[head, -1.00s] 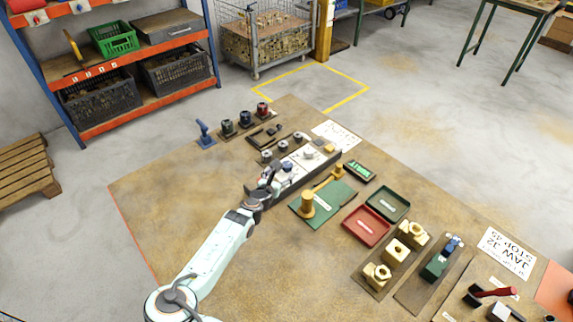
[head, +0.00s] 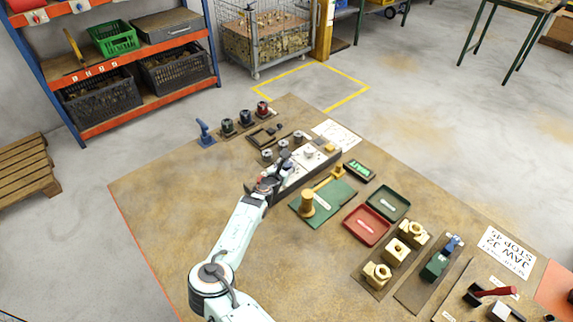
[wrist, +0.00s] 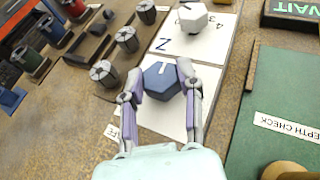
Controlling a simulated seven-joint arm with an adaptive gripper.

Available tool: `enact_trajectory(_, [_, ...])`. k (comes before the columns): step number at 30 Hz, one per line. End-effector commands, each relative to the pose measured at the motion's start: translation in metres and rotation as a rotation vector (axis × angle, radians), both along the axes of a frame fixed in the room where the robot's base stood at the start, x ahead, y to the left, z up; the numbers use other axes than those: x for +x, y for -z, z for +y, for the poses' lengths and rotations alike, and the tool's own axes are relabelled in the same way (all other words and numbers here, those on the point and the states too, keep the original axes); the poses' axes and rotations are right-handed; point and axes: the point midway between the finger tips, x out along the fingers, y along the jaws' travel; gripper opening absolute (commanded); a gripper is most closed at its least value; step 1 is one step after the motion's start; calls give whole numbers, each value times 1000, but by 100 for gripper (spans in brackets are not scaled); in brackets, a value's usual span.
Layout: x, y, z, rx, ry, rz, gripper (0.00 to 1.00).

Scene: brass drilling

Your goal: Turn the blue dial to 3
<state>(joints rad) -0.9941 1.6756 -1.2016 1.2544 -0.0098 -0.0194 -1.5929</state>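The blue dial (wrist: 162,80) is a faceted knob with a pale index line on top, pointing toward the top of the wrist view. It sits on a white panel (wrist: 165,120), whose markings around the dial are largely hidden or unreadable. My gripper (wrist: 160,70) is over the dial, with one finger on each side. The fingers are spread and look close to its sides; contact is not clear. In the head view my gripper (head: 284,158) covers most of the dial. A white dial (wrist: 193,17) stands farther along the panel, by a large printed character.
Several grey knurled knobs (wrist: 126,39) stand left of the panel. The front left of the bench is bare.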

Motion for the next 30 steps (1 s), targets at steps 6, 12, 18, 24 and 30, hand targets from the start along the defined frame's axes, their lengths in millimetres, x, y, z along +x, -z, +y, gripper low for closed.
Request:
enact_trajectory(6, [1,0,1,1,21,1,0])
enact_trajectory(12, [1,1,1,2,116,0,0])
enact_trajectory(18, [1,1,1,2,133,0,0])
enact_trajectory(24, [0,0,1,2,133,1,60])
enact_trajectory(30, [0,0,1,2,133,1,61])
